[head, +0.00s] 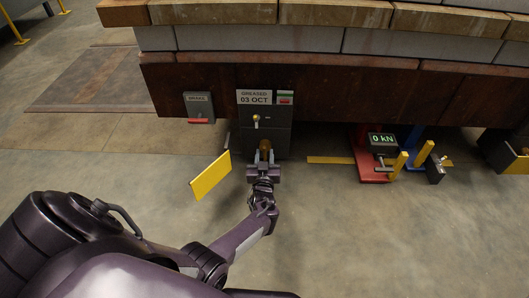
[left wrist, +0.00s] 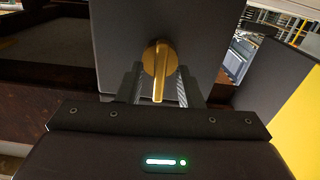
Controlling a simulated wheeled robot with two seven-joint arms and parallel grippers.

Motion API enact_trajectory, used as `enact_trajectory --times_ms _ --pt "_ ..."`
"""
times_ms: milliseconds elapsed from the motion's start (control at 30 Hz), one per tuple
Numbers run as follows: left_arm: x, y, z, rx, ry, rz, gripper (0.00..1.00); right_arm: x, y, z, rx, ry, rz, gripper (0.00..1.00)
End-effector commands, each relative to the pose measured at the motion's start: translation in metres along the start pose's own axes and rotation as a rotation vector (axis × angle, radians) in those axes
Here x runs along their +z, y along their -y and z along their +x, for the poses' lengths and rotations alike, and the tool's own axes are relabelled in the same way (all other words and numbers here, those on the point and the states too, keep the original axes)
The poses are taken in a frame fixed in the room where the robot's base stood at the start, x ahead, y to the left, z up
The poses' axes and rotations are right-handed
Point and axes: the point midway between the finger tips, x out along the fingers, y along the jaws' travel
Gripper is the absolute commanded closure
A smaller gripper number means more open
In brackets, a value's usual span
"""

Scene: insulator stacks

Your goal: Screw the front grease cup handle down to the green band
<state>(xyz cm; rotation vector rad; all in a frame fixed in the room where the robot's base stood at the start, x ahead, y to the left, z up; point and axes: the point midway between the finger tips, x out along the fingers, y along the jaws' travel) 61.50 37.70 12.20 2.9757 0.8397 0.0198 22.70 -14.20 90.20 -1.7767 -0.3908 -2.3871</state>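The brass grease cup handle (head: 265,146) is at the lower front of the dark box (head: 278,138) under the brick-topped structure. In the left wrist view the handle (left wrist: 157,70) has a round hub on the box face and a bar hanging down. My left gripper (head: 263,163) is in front of it. Its two fingers stand apart on either side of the bar, with a gap visible at each side, so it looks open. A small green and red marker (head: 285,98) sits above on the box; I cannot tell whether its green part is the green band. My right gripper is not in view.
A greased-date sign (head: 254,97) and a yellow-knobbed lever (head: 256,119) are above the handle. A yellow panel (head: 210,177) stands left of the gripper. A brake box (head: 199,107) is further left. A red stand with a 0 kN display (head: 382,140) is at right.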

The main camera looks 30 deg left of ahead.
Motion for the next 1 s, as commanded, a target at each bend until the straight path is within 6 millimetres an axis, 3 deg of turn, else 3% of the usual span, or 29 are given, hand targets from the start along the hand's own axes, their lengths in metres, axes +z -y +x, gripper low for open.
enact_trajectory --times_ms 167,433,767,1000 --pt "0.0 -0.0001 -0.0001 0.0 0.0 0.0 0.67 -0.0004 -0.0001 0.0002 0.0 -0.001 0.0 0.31" --pt "0.0001 -0.0001 -0.0002 0.0 0.0 0.0 1.0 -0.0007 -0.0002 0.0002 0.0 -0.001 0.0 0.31" --pt "0.0 -0.0003 -0.0003 0.0 0.0 0.03 1.0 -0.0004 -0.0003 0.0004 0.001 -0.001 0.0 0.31" --pt "-0.0002 -0.0005 -0.0002 0.0 0.0 0.155 1.0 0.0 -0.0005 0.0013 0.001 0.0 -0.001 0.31"
